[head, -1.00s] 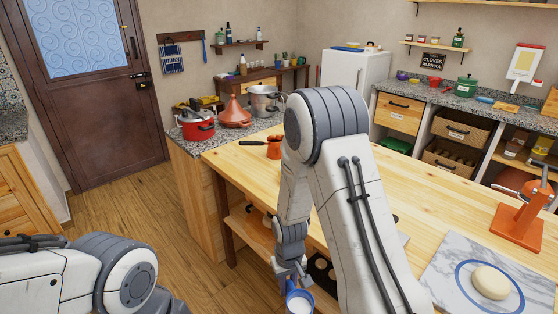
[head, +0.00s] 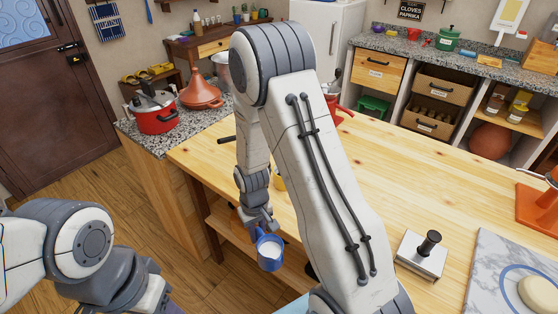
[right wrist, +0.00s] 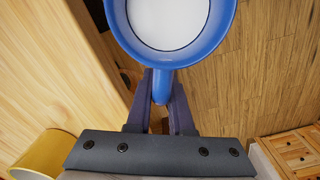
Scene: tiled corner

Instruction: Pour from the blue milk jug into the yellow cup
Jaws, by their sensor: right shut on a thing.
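The blue milk jug (head: 270,262) hangs upright off the table's front edge, with white milk inside. It also shows from above in the right wrist view (right wrist: 172,60). My right gripper (head: 260,222) is shut on the jug's handle, seen between its fingers in the right wrist view (right wrist: 161,88). The yellow cup (head: 280,181) stands on the wooden table, mostly hidden behind my right arm in the head view. In the right wrist view the cup (right wrist: 38,158) is cut off at the lower left. My left arm shows at the lower left, but its fingers are not visible.
The wooden table (head: 400,185) has bare room to the right of my arm. A metal block with a black knob (head: 422,255) and a marble board (head: 490,270) with dough are at right. A red pot (head: 155,115) and tagine (head: 201,92) stand on the stone counter.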

